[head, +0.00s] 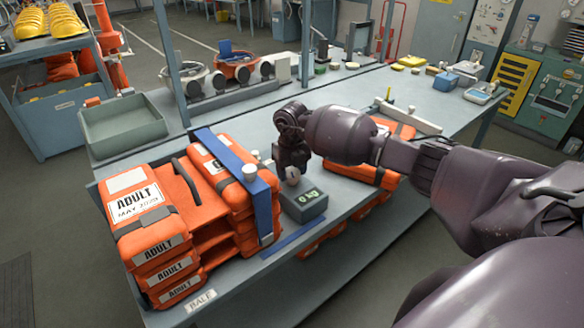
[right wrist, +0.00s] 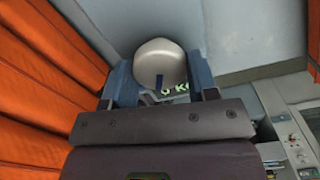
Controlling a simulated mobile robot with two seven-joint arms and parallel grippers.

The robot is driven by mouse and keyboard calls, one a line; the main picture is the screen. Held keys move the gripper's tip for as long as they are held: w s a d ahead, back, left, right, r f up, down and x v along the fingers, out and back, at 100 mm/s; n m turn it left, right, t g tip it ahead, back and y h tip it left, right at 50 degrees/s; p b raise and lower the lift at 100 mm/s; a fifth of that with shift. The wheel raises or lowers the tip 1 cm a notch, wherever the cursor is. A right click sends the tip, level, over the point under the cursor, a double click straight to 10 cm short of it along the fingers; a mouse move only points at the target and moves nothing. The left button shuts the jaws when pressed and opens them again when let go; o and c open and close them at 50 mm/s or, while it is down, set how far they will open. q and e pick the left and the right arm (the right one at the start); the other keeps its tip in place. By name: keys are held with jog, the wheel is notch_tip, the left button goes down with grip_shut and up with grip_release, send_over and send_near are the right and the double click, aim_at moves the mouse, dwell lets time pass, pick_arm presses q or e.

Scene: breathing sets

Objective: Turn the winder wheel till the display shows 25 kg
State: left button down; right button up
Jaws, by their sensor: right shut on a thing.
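The winder is a dark grey-green box (head: 304,207) on the bench, right of the strapped bale. Its green display (head: 308,196) is too small to read in the head view; in the right wrist view the display (right wrist: 178,89) is partly hidden, with what looks like "0 K" showing. The pale winder wheel or its knob (head: 292,180) shows under my right gripper (head: 291,168). In the right wrist view, the rounded white knob (right wrist: 160,62) sits between the blue fingers, and the gripper is shut on it. My left gripper is out of view.
Orange life jackets marked ADULT (head: 150,225) form a stacked bale with a blue strap (head: 248,185) around it, close left of the winder. More orange jackets (head: 350,174) lie behind my right arm. A grey-green tray (head: 122,125) stands at the back left.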

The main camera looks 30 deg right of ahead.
jog(key=m+p, duration=0.1)
jog(key=m, duration=0.3)
jog(key=shift+r+p, duration=0.15)
jog(key=shift+p, duration=0.2)
jog(key=shift+m, duration=0.9)
jog(key=o, duration=0.9)
